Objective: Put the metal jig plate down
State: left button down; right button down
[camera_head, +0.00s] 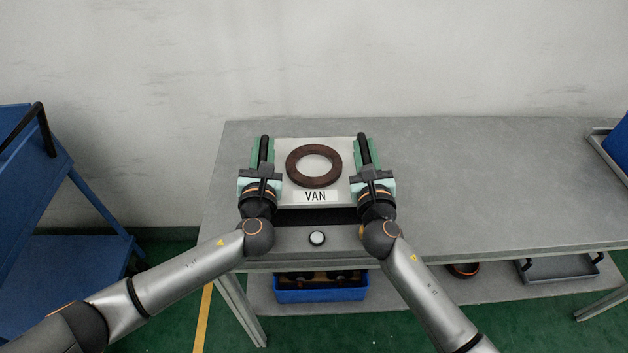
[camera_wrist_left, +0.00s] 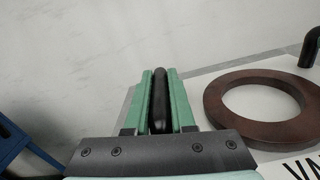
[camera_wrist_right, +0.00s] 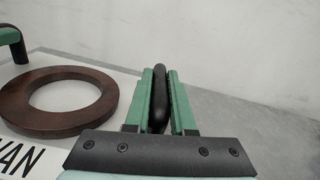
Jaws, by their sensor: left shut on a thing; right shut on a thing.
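The metal jig plate (camera_head: 284,157) is a light plate with a brown ring (camera_head: 291,172) on top and a label reading VAN at its front. It is over the left part of the grey table; I cannot tell whether it touches the tabletop. My left gripper (camera_head: 264,153) is shut on the plate's left black handle (camera_wrist_left: 160,98). My right gripper (camera_head: 364,153) is shut on the right black handle (camera_wrist_right: 159,98). The ring and plate also show in the left wrist view (camera_wrist_left: 215,105) and the right wrist view (camera_wrist_right: 110,100).
The grey table (camera_head: 480,190) has wide free room to the right. A round white button (camera_head: 317,238) is at its front edge. A blue bin (camera_head: 320,294) and a grey tray (camera_head: 560,268) are on the lower shelf. A blue cart (camera_head: 30,200) stands left.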

pick_arm(q)
jog(key=shift+w+a+f+b, duration=0.1)
jog(key=shift+a+f+b, duration=0.05)
jog(key=shift+f+b, duration=0.6)
pick_arm(e)
jog(key=shift+w+d+f, duration=0.1)
jog(key=shift+f, duration=0.5)
pick_arm(q)
jog(key=c, duration=1.2)
grip_release()
jog(key=shift+f, duration=0.35)
jog(key=shift+c, duration=0.2)
pick_arm(e)
jog(key=c, duration=1.2)
grip_release()
jog(key=shift+f, duration=0.5)
jog(key=shift+c, duration=0.2)
pick_arm(q)
jog(key=o, duration=0.3)
jog(key=shift+s+r, duration=0.2)
pick_arm(e)
jog(key=o, duration=0.3)
jog(key=shift+s+r, duration=0.2)
pick_arm(q)
jog(key=shift+o, duration=0.9)
pick_arm(e)
jog(key=shift+o, duration=0.9)
